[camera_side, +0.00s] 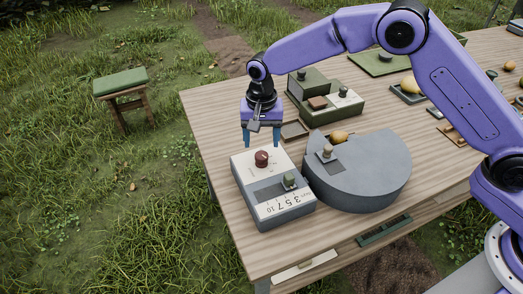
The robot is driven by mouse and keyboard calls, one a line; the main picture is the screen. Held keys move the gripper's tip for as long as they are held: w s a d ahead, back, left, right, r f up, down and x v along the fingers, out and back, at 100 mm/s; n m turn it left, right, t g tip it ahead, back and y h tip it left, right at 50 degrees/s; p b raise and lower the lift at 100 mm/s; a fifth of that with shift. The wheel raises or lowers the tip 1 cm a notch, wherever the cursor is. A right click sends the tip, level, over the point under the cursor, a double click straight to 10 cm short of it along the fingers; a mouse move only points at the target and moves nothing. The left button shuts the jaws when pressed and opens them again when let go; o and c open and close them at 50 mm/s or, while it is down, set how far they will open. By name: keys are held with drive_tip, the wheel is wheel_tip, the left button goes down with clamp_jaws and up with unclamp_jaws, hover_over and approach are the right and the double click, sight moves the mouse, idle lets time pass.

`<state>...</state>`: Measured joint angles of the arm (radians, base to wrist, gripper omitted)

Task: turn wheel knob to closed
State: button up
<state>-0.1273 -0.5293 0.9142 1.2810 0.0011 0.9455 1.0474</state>
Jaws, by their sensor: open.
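My gripper (262,138) points down with its two blue fingers apart and nothing between them. It hangs over the far edge of a grey box with a white top (245,163). A round red-brown knob (262,158) stands on that top, just below and in front of the fingers in the picture, apart from them.
The white-topped box also has a green knob (290,181) near a number scale. A green box (313,82) and a small brown tray (294,129) stand behind. Bare wooden table (215,110) lies to the left.

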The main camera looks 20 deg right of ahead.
sight(261, 155)
drive_tip(key=shift+f, duration=2.6)
